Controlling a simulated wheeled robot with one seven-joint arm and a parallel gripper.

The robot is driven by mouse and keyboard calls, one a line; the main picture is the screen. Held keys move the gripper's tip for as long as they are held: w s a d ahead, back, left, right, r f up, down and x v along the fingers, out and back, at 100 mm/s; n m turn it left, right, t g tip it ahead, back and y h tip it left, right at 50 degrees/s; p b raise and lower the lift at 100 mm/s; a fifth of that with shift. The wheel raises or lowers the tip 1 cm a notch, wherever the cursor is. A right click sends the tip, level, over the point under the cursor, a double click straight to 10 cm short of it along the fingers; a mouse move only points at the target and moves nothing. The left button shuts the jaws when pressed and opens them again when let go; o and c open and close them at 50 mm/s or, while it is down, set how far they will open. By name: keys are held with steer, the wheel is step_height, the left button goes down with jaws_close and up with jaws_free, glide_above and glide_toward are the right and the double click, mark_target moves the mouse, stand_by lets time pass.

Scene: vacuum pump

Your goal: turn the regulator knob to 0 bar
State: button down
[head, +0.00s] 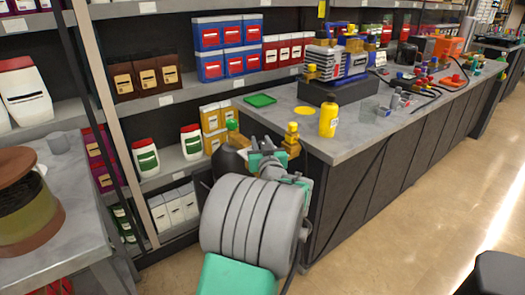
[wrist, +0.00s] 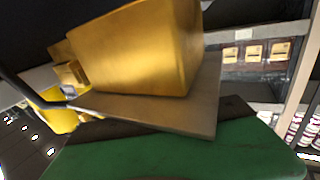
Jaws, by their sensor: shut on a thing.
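My gripper (head: 262,150) is at the near left end of the grey workbench, mostly hidden behind my own wrist and arm in the head view. A dark rounded part (head: 228,162), which looks like the regulator knob, is at its left. A brass fitting with a green top (head: 236,141) stands just behind that, and another brass fitting with a yellow top (head: 291,138) is to the right. In the wrist view a large brass block (wrist: 145,50) fills the middle, close to the camera. My gripper is shut, seemingly on the knob; the contact and any scale are hidden.
The pump (head: 345,62) stands on a dark base on the workbench (head: 385,128). A yellow bottle (head: 328,120) and a green tray (head: 260,100) are near my gripper. Stocked shelves line the back. A side table (head: 75,185) is at left.

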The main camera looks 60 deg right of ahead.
steer(key=n+t+y+b, duration=0.1)
steer(key=b, duration=0.1)
steer(key=f+t+b, duration=0.1)
steer(key=b, duration=0.1)
steer(key=shift+a+n+y, duration=0.1)
steer(key=shift+n+y, duration=0.3)
steer(key=shift+w+a+r+n+t+y+b, duration=0.1)
steer(key=shift+w+r+n+t+y+b, duration=0.1)
steer(key=shift+r+n+t+y+b, duration=0.4)
steer(key=shift+f, duration=0.2)
steer(key=c, duration=1.1)
jaws_free()
steer(key=shift+w, duration=0.1)
steer(key=shift+o, duration=0.2)
steer(key=shift+a, duration=0.1)
steer(key=v, duration=0.7)
steer(key=shift+s+a, duration=0.25)
steer(key=shift+s, duration=0.1)
